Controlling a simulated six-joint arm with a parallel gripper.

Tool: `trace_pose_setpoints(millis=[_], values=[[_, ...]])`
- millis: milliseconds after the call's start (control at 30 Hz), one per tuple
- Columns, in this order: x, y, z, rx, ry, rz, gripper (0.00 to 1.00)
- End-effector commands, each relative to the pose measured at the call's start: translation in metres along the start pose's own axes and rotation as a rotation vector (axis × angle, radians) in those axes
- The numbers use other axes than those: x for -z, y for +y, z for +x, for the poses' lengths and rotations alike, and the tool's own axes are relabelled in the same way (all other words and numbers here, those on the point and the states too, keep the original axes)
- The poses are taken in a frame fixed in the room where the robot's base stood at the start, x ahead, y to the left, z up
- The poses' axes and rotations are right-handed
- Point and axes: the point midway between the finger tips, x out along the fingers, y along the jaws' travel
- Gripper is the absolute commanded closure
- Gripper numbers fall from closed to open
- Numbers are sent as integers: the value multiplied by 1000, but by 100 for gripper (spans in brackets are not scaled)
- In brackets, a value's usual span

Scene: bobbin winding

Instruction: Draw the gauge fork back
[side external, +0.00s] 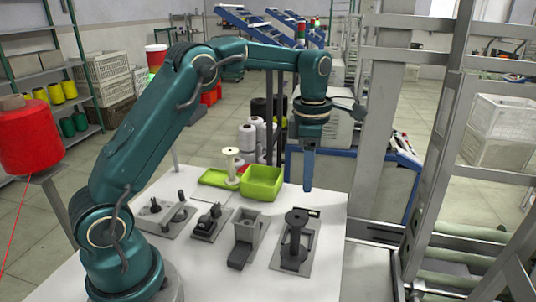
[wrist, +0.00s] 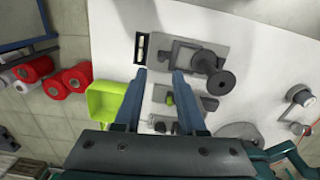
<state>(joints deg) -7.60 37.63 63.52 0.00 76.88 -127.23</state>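My gripper (side external: 308,188) points down above the far right part of the white table, beyond the rightmost fixture. In the wrist view its two blue fingers (wrist: 160,74) are apart with nothing held between them. The rightmost fixture is a grey plate (side external: 275,262) carrying a dark upright piece with a round top (side external: 297,217); its discs show in the wrist view (wrist: 220,83). A small dark frame with a pale inside (wrist: 142,48) lies at the plate's end, near the left fingertip. I cannot tell which part is the gauge fork.
A green bin (side external: 262,183) and a green tray (side external: 214,178) with a pale bobbin (side external: 232,164) stand at the table's back. A grey box fixture (side external: 246,232), a dark clamp fixture (side external: 208,220) and a post fixture (side external: 170,212) stand left. The table's (side external: 325,265) right front is clear.

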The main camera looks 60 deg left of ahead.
Motion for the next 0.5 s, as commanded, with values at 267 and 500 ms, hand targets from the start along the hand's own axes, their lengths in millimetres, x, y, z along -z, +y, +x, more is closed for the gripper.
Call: trace_pose_setpoints(millis=[267,500], values=[[4,-1,19,30,23,-5,60],[5,-2,38,30,23,-4,60]])
